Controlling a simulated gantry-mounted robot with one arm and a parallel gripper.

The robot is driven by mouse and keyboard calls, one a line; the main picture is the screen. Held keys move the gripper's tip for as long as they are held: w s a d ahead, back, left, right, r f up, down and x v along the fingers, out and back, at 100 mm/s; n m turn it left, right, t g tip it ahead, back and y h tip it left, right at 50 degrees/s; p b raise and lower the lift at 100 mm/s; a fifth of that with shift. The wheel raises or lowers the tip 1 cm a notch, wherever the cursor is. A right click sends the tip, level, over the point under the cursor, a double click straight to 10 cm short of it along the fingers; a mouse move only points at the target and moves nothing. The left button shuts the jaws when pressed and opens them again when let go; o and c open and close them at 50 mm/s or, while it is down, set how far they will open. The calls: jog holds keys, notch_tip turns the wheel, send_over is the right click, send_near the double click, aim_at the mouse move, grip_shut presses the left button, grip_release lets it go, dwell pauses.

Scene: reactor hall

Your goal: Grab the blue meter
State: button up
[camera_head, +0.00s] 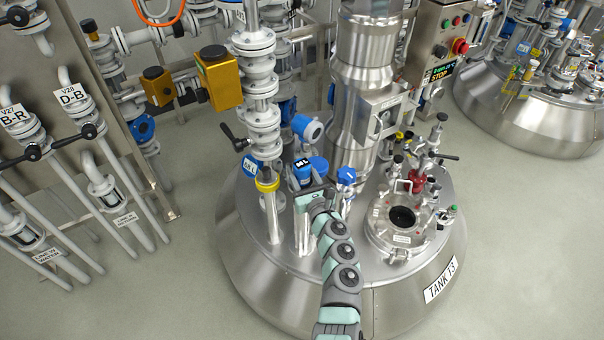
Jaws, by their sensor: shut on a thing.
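A small blue meter (302,169) with a dark label on top stands above the steel lid of tank T3 (380,275), left of the thick central column. My arm reaches up from the bottom of the picture. My gripper (306,187) is at the near side of the blue meter, just below its top, and is shut on it. The fingertips are small and partly hidden by the wrist, so their exact contact is hard to see. The meter looks upright. Another blue meter with a pale round face (309,129) sits higher, behind it.
A vertical flanged pipe with a yellow ring (267,182) stands close left of my gripper. The steel column (358,115) rises behind. Racked pipes fill the left; grey floor lies between.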

grip_shut()
jog(key=shift+r, duration=0.1)
